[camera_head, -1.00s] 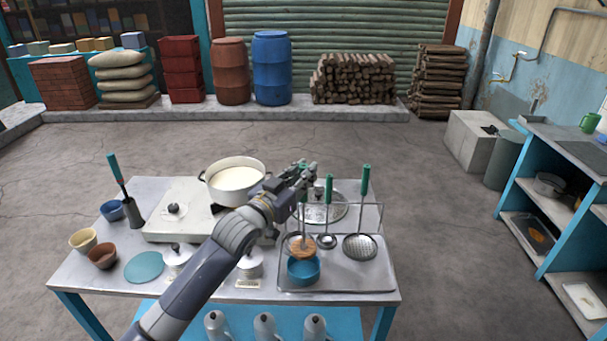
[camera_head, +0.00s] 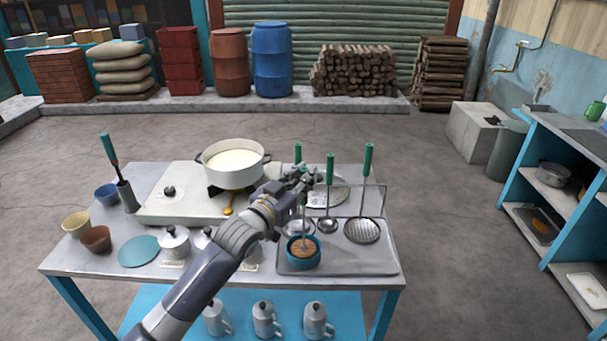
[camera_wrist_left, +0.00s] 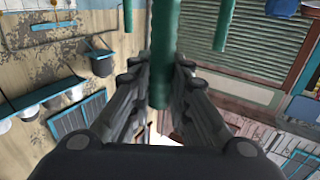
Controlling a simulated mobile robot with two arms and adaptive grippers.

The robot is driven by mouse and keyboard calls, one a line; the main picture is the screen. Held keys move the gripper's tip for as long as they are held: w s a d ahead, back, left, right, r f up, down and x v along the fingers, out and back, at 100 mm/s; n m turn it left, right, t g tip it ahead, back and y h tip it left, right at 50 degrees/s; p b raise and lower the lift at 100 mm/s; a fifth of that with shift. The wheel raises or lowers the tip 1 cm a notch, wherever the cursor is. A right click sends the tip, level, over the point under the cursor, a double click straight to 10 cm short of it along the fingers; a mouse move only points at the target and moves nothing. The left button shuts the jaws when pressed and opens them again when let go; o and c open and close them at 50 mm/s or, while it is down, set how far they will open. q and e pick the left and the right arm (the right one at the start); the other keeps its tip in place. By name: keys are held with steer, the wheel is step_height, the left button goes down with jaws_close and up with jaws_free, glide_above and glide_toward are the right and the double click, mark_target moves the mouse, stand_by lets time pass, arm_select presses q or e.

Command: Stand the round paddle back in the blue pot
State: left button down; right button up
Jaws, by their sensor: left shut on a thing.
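The round paddle has a green handle (camera_head: 298,153) and a round wooden disc (camera_head: 303,247). My left gripper (camera_head: 301,182) is shut on the handle, and the paddle hangs upright below it. The disc is inside the rim of the blue pot (camera_head: 304,263), which stands on the tray at the table's front. Whether the disc touches the pot's bottom is hidden. In the left wrist view the handle (camera_wrist_left: 165,50) runs between the fingers of my left gripper (camera_wrist_left: 160,95). My right gripper is not in view.
A wire rack with a ladle (camera_head: 328,225) and a skimmer (camera_head: 362,231) stands right of the pot on the tray (camera_head: 378,262). A white pan of milk (camera_head: 233,180) sits on the stove behind my left arm. Lidded tins (camera_head: 174,246) stand to the left.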

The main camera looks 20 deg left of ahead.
arm_select(q)
steer(key=shift+f, duration=0.3)
steer(key=c, duration=1.4)
jaws_free()
steer(key=shift+f, duration=0.1)
steer(key=v, duration=1.2)
steer(key=p+v, duration=0.1)
steer(key=v, duration=0.8)
